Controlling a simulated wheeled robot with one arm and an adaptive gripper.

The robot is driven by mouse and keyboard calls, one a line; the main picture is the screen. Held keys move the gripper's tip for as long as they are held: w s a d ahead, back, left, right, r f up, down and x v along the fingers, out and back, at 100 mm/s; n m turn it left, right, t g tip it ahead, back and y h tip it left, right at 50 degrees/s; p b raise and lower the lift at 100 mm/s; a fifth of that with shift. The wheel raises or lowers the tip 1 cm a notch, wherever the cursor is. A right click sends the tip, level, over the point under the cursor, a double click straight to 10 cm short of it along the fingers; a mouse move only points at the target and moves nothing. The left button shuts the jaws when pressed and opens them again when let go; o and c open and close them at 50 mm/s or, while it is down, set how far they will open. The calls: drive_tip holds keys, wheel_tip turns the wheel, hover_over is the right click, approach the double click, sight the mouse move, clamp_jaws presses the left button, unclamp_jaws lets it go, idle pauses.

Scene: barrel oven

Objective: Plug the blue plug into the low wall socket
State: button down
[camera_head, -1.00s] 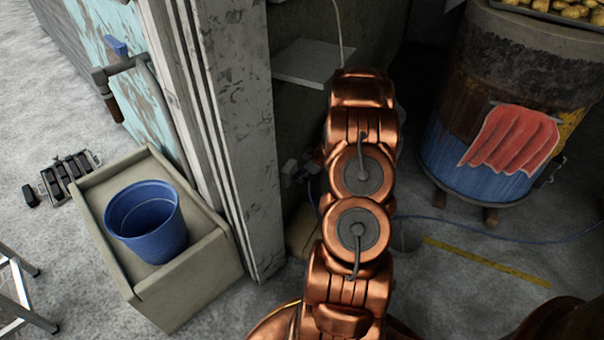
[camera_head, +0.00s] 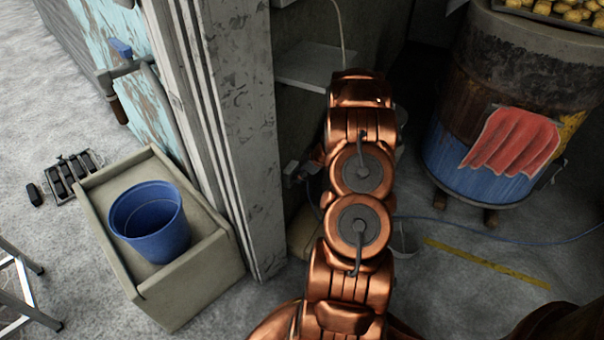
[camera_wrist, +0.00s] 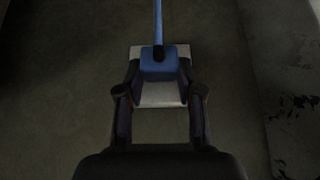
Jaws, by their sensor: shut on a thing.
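In the wrist view the blue plug (camera_wrist: 158,66) sits between the fingertips of my gripper (camera_wrist: 158,76), which is shut on it. Its blue cable runs up to the top edge of the picture. A pale square plate, which looks like the low wall socket (camera_wrist: 160,97), lies directly behind the plug on the dark wall. The plug covers the plate's middle, so I cannot tell whether it touches the plate or how far in it is. In the head view my copper arm hides most of the gripper and the plug.
A concrete pillar (camera_head: 236,120) stands close left of the arm. A grey shelf (camera_head: 305,65) juts from the wall above. The barrel oven (camera_head: 470,130) with a red cloth (camera_head: 512,142) stands right. A blue bucket (camera_head: 150,225) sits in a stone basin (camera_head: 205,275) at left.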

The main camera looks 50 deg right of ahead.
drive_tip(key=shift+w, duration=0.1)
drive_tip(key=c, duration=0.7)
unclamp_jaws()
drive_tip(key=shift+o, duration=0.2)
drive_tip(key=v, duration=1.2)
drive_tip(key=shift+r, duration=0.1)
